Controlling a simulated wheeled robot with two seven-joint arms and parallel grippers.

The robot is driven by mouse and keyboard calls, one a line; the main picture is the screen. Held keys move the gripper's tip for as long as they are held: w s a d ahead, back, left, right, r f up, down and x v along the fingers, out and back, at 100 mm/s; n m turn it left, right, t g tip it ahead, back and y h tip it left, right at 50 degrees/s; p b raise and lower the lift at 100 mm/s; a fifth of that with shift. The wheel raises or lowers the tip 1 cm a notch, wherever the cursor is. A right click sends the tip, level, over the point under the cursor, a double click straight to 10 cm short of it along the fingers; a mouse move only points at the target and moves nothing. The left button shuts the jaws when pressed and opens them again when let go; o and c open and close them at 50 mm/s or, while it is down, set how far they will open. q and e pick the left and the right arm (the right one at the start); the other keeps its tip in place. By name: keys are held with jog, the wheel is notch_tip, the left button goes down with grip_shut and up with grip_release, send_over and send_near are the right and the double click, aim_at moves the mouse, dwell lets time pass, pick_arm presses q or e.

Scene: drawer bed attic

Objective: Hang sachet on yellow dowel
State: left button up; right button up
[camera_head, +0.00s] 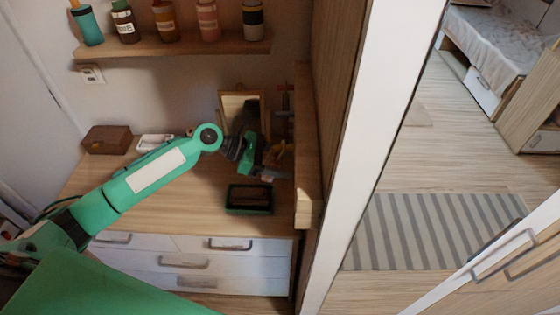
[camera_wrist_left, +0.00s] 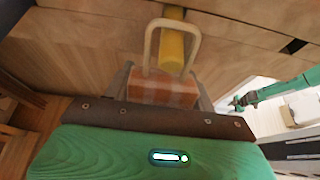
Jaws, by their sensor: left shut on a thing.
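In the left wrist view, my left gripper (camera_wrist_left: 165,90) is shut on the sachet (camera_wrist_left: 163,92), an orange-brown block with a stiff cream loop (camera_wrist_left: 149,45) standing out from it. The yellow dowel (camera_wrist_left: 172,48) sticks out from a wooden surface. In the head view, my left gripper (camera_head: 272,160) is above the desk beside the wooden side panel; the sachet is small and unclear there.
A dark green tray (camera_head: 249,198) sits on the desk below the gripper. A brown box (camera_head: 107,140), a white tray (camera_head: 155,142) and a framed mirror (camera_head: 240,106) stand behind. The wooden panel (camera_head: 306,150) closes off the right side. A shelf (camera_head: 172,46) with several bottles hangs above.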

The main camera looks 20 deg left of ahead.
pick_arm(q)
jog(key=o, duration=1.1)
jog(key=shift+a, duration=0.15)
